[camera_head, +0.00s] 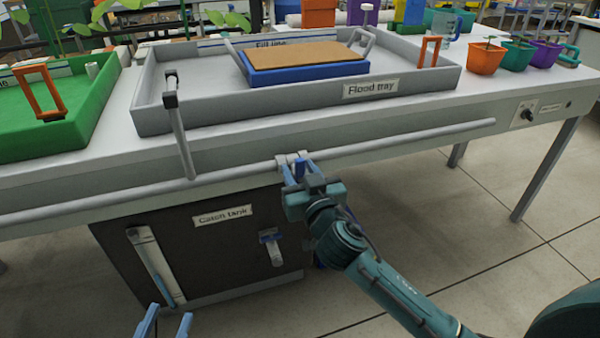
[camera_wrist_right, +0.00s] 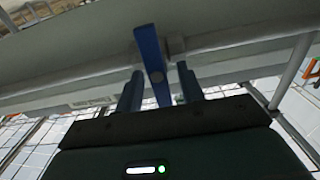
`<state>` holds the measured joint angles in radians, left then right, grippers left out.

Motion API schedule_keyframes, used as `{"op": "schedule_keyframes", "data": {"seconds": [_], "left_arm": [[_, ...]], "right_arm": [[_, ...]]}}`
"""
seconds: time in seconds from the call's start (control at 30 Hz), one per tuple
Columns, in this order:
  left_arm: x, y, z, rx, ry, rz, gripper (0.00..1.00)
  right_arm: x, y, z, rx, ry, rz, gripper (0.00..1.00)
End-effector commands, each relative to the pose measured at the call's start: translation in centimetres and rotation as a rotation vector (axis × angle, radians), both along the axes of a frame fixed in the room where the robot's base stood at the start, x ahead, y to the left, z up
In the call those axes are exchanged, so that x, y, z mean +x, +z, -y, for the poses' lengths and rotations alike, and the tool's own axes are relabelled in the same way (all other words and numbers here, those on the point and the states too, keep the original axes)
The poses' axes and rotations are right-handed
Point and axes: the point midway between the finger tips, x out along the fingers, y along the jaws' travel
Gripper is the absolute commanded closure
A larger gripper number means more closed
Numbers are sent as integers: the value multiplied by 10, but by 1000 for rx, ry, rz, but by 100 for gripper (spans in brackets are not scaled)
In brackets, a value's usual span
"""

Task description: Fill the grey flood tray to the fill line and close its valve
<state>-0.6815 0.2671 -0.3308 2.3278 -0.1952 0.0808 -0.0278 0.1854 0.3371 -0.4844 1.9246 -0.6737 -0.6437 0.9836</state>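The grey flood tray (camera_head: 290,107) sits on the bench, with a labelled fill line (camera_head: 270,43) on its inner back wall. I cannot make out a water level in it. A blue valve lever (camera_head: 299,168) is on the pipe below the tray's front; it also shows in the right wrist view (camera_wrist_right: 149,50). My right gripper (camera_head: 299,173) is open, with one finger on each side of this lever and a visible gap. My left gripper (camera_head: 166,325) is open and empty at the bottom edge, its fingertips below the catch tank.
A blue block with a brown top (camera_head: 305,68) lies in the tray. A dark catch tank (camera_head: 200,255) with its own lever (camera_head: 272,247) stands below. A green tray (camera_head: 60,135) is left; several pots, including an orange one (camera_head: 485,60), are right. A long rail (camera_head: 410,139) runs along the bench front.

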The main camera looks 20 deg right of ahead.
Motion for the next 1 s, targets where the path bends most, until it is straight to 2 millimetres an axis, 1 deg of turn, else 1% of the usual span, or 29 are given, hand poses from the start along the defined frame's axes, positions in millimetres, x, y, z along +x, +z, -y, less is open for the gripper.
{"op": "schedule_keyframes", "data": {"seconds": [0.3,0.77,1.0], "left_arm": [[0,0,1,1,-2,2,66],[0,-1,0,4,-3,1,66],[0,0,0,6,-3,-2,66]], "right_arm": [[2,0,0,-1,0,0,63],[2,0,0,0,0,0,100],[2,0,0,-15,0,1,100]]}}
